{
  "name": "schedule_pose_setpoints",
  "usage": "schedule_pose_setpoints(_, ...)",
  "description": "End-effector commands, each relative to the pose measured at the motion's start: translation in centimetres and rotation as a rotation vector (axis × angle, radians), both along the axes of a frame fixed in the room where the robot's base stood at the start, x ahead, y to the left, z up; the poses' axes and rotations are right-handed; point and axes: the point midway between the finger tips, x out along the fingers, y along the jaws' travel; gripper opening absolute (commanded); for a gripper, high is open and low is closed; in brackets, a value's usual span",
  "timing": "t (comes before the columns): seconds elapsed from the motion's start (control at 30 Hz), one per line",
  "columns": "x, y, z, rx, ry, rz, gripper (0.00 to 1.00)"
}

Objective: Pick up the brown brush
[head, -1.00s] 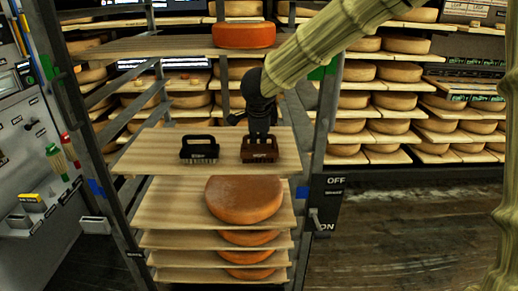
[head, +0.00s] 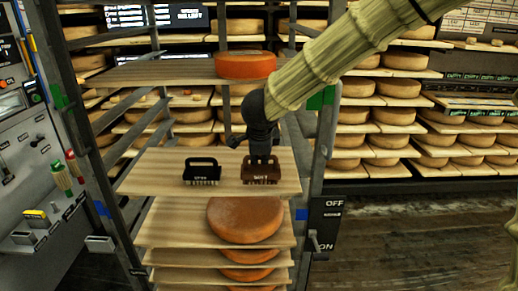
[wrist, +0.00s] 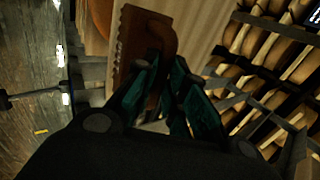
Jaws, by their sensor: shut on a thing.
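The brown brush (head: 261,173) stands on the wooden shelf board (head: 146,169) in the head view, at its right side. My gripper (head: 262,158) comes down on it from above and is shut on its handle. In the wrist view the brush (wrist: 132,40) shows as a reddish-brown block with a curved handle, which reaches in between the fingers of my gripper (wrist: 167,75). A black brush (head: 202,172) stands on the same board to the left, apart from the gripper. I cannot tell whether the brown brush still touches the board.
An orange cheese wheel (head: 245,65) lies on the shelf above. Another cheese wheel (head: 244,219) lies on the board below. The dark rack post (head: 318,145) stands close on the right, with an OFF/ON switch panel (head: 325,226) beside it.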

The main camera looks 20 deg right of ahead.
Motion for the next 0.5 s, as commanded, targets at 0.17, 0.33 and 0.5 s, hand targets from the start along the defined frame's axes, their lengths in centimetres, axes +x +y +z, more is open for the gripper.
schedule_pose_setpoints(0.17,-4.3,1.1,0.0,-0.003,0.001,0.003,0.0)
schedule_pose_setpoints(0.33,-8.8,2.4,0.1,-0.002,0.001,0.003,0.0)
schedule_pose_setpoints(0.5,-13.1,3.6,0.1,-0.003,0.001,0.003,0.0)
